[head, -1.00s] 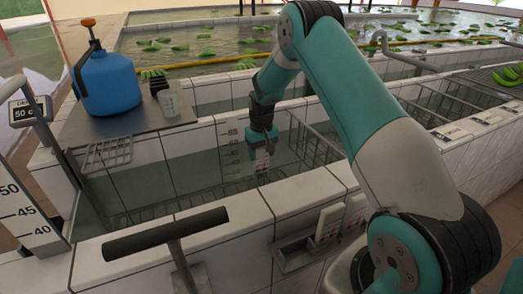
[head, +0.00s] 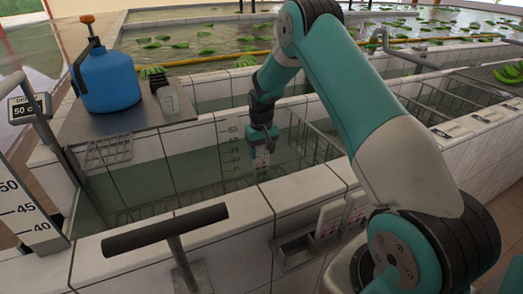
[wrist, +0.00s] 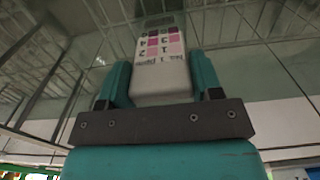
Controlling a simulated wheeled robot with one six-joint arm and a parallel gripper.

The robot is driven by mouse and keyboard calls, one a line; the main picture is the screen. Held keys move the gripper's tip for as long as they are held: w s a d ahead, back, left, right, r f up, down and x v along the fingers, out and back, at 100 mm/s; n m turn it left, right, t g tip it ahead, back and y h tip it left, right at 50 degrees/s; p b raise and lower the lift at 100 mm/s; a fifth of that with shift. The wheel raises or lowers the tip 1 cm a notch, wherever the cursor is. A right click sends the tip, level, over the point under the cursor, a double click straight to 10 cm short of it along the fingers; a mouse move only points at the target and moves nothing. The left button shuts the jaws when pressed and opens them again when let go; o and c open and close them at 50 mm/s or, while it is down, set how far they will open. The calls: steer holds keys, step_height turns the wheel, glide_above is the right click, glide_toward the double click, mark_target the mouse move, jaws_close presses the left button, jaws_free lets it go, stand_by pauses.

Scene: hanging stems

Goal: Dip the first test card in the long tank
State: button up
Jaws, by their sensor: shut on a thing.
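My gripper (head: 262,143) is shut on a white test card (head: 261,161) with pink squares, which hangs below the fingers over the long tank (head: 130,215). In the wrist view the card (wrist: 162,70) sits between the teal fingers of my gripper (wrist: 161,82), with printed numbers and pink patches facing the camera. Its far end looks greyer and points down at the water; I cannot tell exactly where the waterline crosses it. A depth scale (head: 231,142) is on the tank's far wall, just left of the card.
More cards stand in a metal holder (head: 298,250) on the tank's near wall. A black T-handle (head: 165,230) rises at the front. Wire racks (head: 315,145) lie in the tank.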

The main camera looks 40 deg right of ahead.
steer(key=shift+r, duration=0.15)
stand_by(0.4)
step_height(320, 180, up, 27)
steer(key=p, duration=1.9)
